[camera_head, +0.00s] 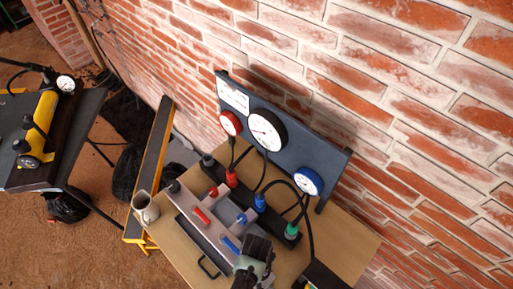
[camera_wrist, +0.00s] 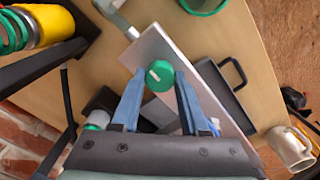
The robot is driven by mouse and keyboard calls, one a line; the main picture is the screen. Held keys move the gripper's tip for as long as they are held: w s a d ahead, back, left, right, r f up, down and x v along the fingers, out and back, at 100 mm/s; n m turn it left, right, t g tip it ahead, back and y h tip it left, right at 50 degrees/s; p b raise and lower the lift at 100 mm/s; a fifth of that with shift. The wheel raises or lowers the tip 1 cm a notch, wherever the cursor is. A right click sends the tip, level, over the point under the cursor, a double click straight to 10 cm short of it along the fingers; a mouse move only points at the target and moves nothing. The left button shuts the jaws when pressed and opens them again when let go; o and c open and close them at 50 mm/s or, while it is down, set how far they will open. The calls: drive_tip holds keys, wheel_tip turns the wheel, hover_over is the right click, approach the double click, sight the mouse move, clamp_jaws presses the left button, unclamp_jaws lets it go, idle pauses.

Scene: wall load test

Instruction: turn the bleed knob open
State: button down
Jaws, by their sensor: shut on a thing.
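The green bleed knob (camera_wrist: 160,76) sits on the pale manifold plate in the wrist view, with a short white mark on its face pointing to the upper left. My gripper (camera_wrist: 160,80) has its two blue fingers on either side of the knob and is shut on it. In the head view my gripper (camera_head: 254,262) is at the near end of the manifold block (camera_head: 190,207), and it hides the knob there.
A gauge board (camera_head: 288,165) with red, white and blue gauges stands behind the manifold, with hoses running down from it. A red handle (camera_head: 201,215) and a blue handle (camera_head: 230,243) lie on the block. A mug (camera_head: 146,208) stands at the table's left edge.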

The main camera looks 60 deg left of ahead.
drive_tip(key=shift+n, duration=0.3)
drive_tip(key=shift+c, duration=2.1)
unclamp_jaws()
drive_tip(key=shift+r, duration=0.15)
wheel_tip(320, 180, up, 13)
drive_tip(key=shift+b, duration=0.35)
